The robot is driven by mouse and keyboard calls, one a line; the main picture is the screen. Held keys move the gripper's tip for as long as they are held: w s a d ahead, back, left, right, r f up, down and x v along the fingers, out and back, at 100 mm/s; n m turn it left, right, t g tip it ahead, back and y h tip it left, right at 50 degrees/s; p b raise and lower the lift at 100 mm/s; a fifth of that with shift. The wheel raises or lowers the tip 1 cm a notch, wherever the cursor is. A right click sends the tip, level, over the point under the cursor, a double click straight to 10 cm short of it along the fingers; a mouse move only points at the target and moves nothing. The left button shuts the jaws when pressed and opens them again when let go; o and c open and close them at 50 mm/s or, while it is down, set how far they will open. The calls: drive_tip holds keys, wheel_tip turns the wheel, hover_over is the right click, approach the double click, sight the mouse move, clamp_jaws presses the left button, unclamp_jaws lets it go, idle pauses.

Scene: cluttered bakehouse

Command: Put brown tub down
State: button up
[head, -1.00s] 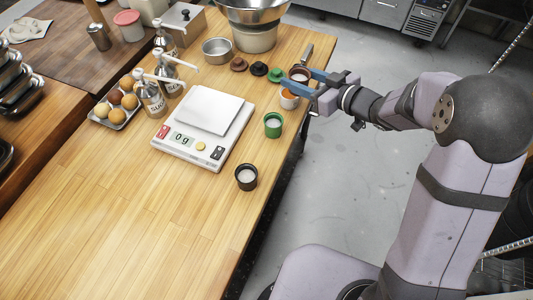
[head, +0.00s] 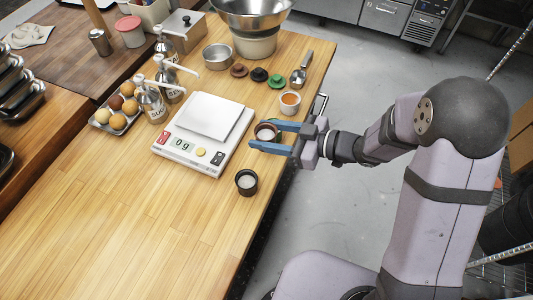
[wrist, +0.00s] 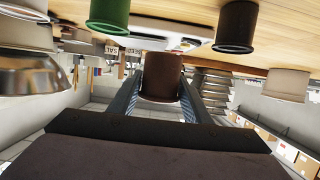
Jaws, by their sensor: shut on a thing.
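My gripper (head: 268,136) is shut on the brown tub (head: 263,130), which has pale contents. In the wrist view, which is upside down, the brown tub (wrist: 162,77) sits between the two fingers, its rim clearly higher than those of its neighbours, so it appears held above the table. The scale (head: 181,157) lies just beyond the fingertips. A green tub (wrist: 108,15) and a dark tub (wrist: 237,25) stand on either side of it in the wrist view.
Brown (head: 239,70), black (head: 260,74) and green (head: 277,81) lids lie behind. Pump bottles (head: 150,102) stand beyond the scale. The near wooden tabletop (head: 130,225) is clear.

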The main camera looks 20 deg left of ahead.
drive_tip(key=shift+f+p, duration=0.4)
drive_tip(key=shift+f, duration=3.7)
drive_tip(key=shift+f, duration=0.1)
drive_tip(key=o, duration=1.2)
drive_tip(key=shift+r, duration=0.25)
drive_tip(key=shift+w+d, duration=0.1)
drive_tip(key=shift+d, duration=0.25)
drive_tip(key=b+v, duration=0.2)
drive_tip(key=v, duration=0.9)
drive_tip(key=shift+d, duration=0.15)
